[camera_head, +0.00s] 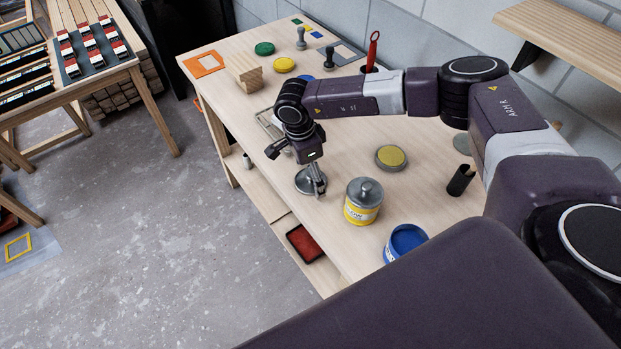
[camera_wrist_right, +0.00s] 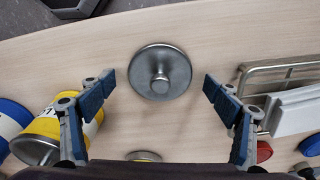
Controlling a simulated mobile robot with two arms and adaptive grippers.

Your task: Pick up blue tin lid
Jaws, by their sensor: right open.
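A grey metal lid with a round knob (camera_head: 303,183) lies flat on the workbench near its front edge; no blue shows on it. It also shows in the right wrist view (camera_wrist_right: 160,62), centred between the fingers. The blue tin (camera_head: 392,252) stands open, with blue paint inside, at the near part of the bench. My right gripper (camera_head: 317,186) is over the lid, fingers pointing down. In the right wrist view its two fingers (camera_wrist_right: 157,84) are spread wide on either side of the lid, apart from it. My left gripper is not in view.
A yellow tin (camera_head: 361,212) with a knobbed grey lid stands close to the right gripper. A grey disc with a yellow face (camera_head: 391,157) lies behind. A wire rack (camera_wrist_right: 285,68) and a pale block (camera_wrist_right: 296,112) are on the lid's other side.

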